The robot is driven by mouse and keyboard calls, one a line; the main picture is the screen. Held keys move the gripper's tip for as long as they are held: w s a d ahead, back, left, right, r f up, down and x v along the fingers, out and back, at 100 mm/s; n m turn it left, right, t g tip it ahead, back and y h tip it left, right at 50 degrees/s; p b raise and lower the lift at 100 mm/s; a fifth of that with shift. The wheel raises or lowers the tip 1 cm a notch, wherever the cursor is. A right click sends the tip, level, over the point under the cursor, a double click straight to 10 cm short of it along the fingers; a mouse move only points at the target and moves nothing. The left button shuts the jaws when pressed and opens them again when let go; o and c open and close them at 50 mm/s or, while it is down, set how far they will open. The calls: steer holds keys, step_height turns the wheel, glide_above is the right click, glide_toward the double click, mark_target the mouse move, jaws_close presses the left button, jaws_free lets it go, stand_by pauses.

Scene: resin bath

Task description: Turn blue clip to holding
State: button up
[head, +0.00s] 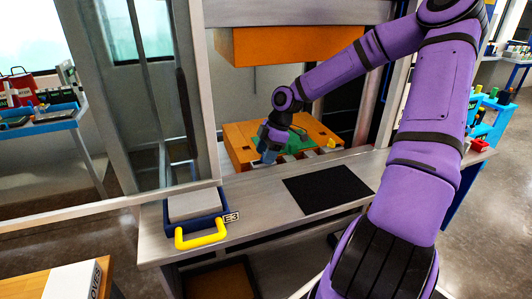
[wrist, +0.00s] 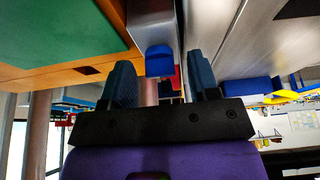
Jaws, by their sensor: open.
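My gripper (head: 269,156) is at the near left part of an orange bed (head: 240,134) carrying a green plate (head: 300,141). In the wrist view the two dark fingers of my gripper (wrist: 161,68) are apart, with nothing held. A blue clip (wrist: 159,61) shows in the gap between them, at the end of a grey metal piece (wrist: 152,25). I cannot tell whether either finger touches the clip. In the head view the clip is hidden or too small to make out behind my gripper. The green plate (wrist: 60,28) and orange bed (wrist: 100,55) lie left of the clip in the wrist view.
An orange block (head: 285,46) hangs above the bed. A yellow piece (head: 331,143) sits at the bed's right. The grey bench (head: 265,197) carries a black mat (head: 328,189) and a blue tray with a yellow handle (head: 200,235). A red piece (wrist: 176,79) shows beyond the clip.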

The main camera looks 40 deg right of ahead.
steer(key=c, duration=0.9)
steer(key=shift+m, duration=0.4)
steer(key=m+t+h, duration=0.1)
steer(key=m, duration=0.2)
steer(key=shift+m+t, duration=0.3)
steer(key=m, duration=0.2)
steer(key=m+t+h, duration=0.1)
steer(key=m, duration=0.1)
steer(key=shift+s+a+r+m, duration=0.1)
steer(key=shift+a+m, duration=0.05)
steer(key=shift+m, duration=0.15)
steer(key=m+h, duration=0.1)
steer(key=m, duration=0.1)
steer(key=m+h, duration=0.1)
steer(key=m, duration=0.2)
steer(key=shift+a+t, duration=0.1)
steer(key=shift+t, duration=0.3)
steer(key=shift+m+h, duration=0.7)
steer(key=shift+m, duration=1.4)
